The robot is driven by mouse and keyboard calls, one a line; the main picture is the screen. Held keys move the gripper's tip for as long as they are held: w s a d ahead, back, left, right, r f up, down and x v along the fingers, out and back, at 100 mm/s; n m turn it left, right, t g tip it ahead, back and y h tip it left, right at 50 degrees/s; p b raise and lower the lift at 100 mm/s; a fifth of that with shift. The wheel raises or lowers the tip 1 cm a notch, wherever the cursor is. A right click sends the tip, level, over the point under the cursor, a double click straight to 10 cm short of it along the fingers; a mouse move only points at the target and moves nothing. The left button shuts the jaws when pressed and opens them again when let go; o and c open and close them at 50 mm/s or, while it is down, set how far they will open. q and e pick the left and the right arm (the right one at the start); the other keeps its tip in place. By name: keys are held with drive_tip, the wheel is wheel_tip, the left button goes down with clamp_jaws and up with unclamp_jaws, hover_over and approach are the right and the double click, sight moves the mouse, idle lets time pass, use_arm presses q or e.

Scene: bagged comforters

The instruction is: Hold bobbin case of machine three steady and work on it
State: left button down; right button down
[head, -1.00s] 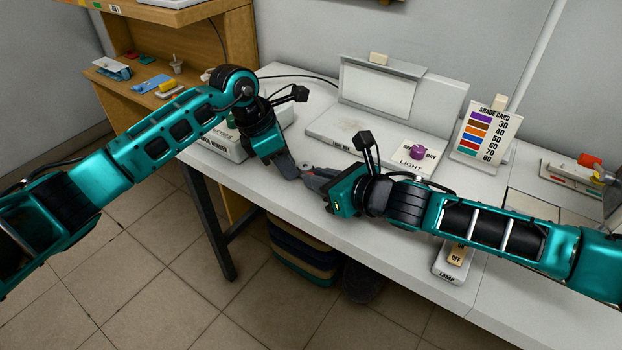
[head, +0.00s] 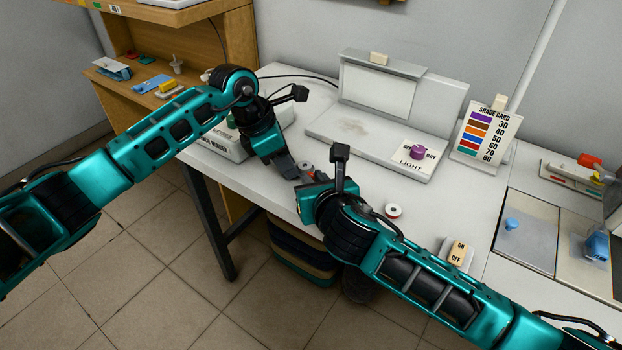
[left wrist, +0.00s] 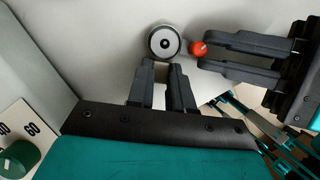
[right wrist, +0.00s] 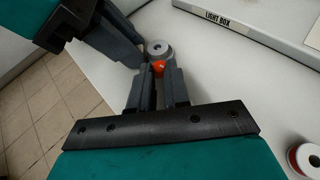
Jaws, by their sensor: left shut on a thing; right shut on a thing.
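The round grey metal bobbin case (head: 307,168) is above the white table near its front left edge. My left gripper (left wrist: 164,75) is shut on it, and its disc face (left wrist: 165,42) shows at the fingertips. A small orange-red knob (right wrist: 158,67) sits beside the bobbin case in the right wrist view. My right gripper (right wrist: 160,85) is shut on this knob, its fingertips close to the case. In the left wrist view the knob (left wrist: 198,48) appears next to the case's rim. The head view mostly hides the right fingertips.
A red and white spool (head: 393,211) lies on the table near my right forearm. Shallow trays (head: 526,238) are at the right. The winder box (head: 212,147) is at the left.

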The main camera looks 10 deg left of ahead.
drive_tip(key=m+h, duration=0.1)
drive_tip(key=m+t+h, duration=0.1)
drive_tip(key=shift+s+a+r+m+h, duration=0.1)
drive_tip(key=shift+a+m+h, duration=0.25)
drive_tip(key=shift+m+h, duration=0.05)
drive_tip(key=c, duration=1)
unclamp_jaws()
drive_tip(key=shift+t, duration=0.3)
drive_tip(key=shift+c, duration=0.2)
drive_tip(key=shift+o, duration=0.2)
drive_tip(key=o, duration=0.4)
drive_tip(key=shift+s, duration=0.1)
drive_tip(key=shift+v, duration=2.9)
